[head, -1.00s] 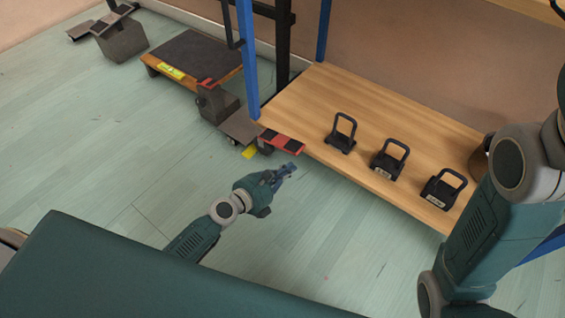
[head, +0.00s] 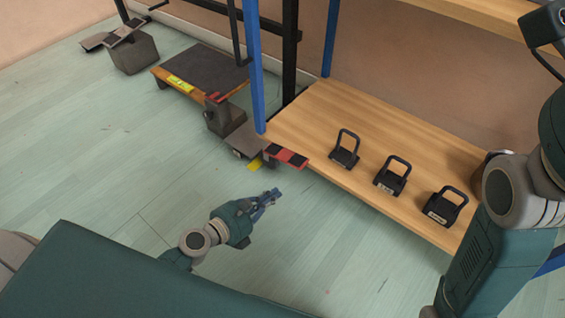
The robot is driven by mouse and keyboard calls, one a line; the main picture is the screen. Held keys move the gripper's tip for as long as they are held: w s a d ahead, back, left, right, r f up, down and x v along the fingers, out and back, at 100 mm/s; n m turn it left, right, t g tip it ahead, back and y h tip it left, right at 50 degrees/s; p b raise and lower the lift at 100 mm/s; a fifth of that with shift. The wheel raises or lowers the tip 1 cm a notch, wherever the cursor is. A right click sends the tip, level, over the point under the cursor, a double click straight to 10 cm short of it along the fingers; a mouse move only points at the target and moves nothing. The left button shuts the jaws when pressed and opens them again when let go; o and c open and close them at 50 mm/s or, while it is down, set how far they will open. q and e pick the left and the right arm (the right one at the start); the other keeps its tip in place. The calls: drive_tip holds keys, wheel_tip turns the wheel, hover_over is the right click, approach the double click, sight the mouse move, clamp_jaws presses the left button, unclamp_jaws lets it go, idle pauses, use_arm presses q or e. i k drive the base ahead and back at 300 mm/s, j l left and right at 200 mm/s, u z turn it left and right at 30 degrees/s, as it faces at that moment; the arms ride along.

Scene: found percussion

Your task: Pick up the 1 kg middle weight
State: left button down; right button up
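Three black weights with loop handles stand in a slanting row on the wooden shelf. The middle weight (head: 390,181) has a pale label on its front. One weight (head: 344,155) stands to its left and farther back, the other (head: 443,210) to its right and nearer. The label writing is too small to read. My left gripper (head: 274,196) is over the floor in front of the shelf, left of the weights and apart from them. Its blue-grey fingers look close together, and I cannot tell whether they are open. My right arm fills the right side; its gripper is not visible.
The wooden shelf (head: 320,120) has blue posts and a free front edge. A red and black piece (head: 287,157) is at its left corner. A low dark-topped platform (head: 203,70) and a grey block (head: 135,53) stand at the back left. The floor before the shelf is clear.

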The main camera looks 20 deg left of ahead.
sight(391, 182)
drive_tip(key=k+j, duration=0.3)
drive_tip(key=k, duration=0.15)
drive_tip(key=k+j, duration=0.3)
drive_tip(key=k, duration=0.15)
